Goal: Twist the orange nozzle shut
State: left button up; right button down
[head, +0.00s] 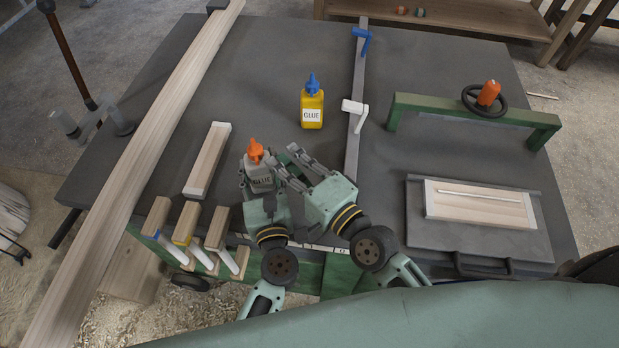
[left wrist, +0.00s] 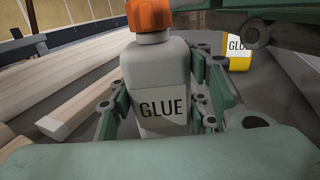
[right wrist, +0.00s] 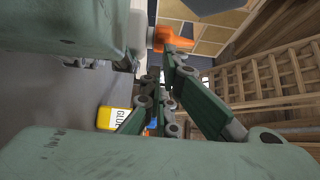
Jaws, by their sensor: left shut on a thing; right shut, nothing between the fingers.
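A pale grey glue bottle (head: 260,180) with an orange nozzle (head: 255,151) stands upright near the front of the dark workbench. My left gripper (head: 258,186) is shut on its body; in the left wrist view the fingers flank the grey bottle (left wrist: 160,75) below the orange nozzle (left wrist: 150,14). My right gripper (head: 285,162) is shut and empty, just right of the nozzle. In the right wrist view the orange nozzle (right wrist: 173,40) is beside the fingertips; I cannot tell whether they touch it.
A yellow glue bottle with a blue nozzle (head: 312,104) stands behind my grippers. A metal bar clamp (head: 355,130) lies right of it. A green frame (head: 470,110) and a dark case (head: 480,235) are right.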

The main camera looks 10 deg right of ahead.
jog(key=v, duration=1.1)
jog(key=shift+a, duration=0.1)
pick_arm(q)
jog(key=o, duration=1.7)
jog(key=shift+c, duration=0.2)
jog(key=shift+s, duration=0.1)
